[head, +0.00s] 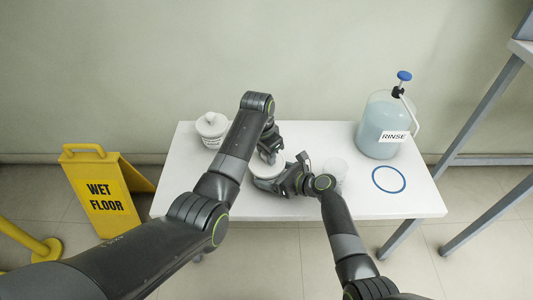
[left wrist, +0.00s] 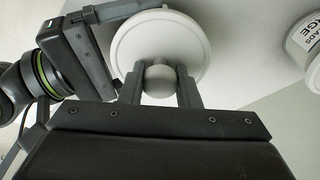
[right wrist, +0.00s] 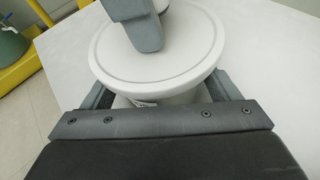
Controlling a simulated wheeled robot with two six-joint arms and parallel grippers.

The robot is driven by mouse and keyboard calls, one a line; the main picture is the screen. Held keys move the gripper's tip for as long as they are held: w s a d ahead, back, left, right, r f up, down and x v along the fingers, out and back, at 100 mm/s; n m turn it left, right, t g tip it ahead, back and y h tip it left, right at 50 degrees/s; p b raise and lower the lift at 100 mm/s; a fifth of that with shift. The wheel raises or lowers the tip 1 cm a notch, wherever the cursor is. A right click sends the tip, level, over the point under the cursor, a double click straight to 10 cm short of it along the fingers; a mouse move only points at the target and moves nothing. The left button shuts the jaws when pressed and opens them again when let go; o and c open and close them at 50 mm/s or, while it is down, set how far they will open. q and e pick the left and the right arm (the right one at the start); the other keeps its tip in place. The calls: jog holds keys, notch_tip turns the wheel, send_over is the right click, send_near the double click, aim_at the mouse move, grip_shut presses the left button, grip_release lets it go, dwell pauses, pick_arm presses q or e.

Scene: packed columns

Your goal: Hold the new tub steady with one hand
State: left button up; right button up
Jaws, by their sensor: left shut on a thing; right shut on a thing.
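A white tub with a round white lid (head: 268,170) stands at the middle of the table. Its lid also shows in the left wrist view (left wrist: 190,30) and the right wrist view (right wrist: 160,60). My left gripper (left wrist: 160,80) is shut on the lid's round knob (left wrist: 159,82) from above. My right gripper (right wrist: 163,92) is shut around the tub's body (right wrist: 160,98), below the lid rim, one finger on each side. The lid sits over the tub; whether it is loose I cannot tell. Another lidded white tub (head: 212,128) with print stands at the back left; its label shows (left wrist: 308,38).
A RINSE jug (head: 378,128) with a blue pump top stands at the back right. A blue ring (head: 389,179) marks the table (head: 420,200) in front of it. A pale clear container (head: 337,167) is partly behind my right wrist. A yellow WET FLOOR sign (head: 103,195) stands left.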

pick_arm(q)
jog(key=shift+r, duration=0.15)
jog(key=shift+r, duration=0.95)
jog(key=shift+r, duration=0.1)
jog(key=shift+r, duration=1.9)
pick_arm(e)
jog(key=o, duration=1.3)
jog(key=shift+d, duration=0.1)
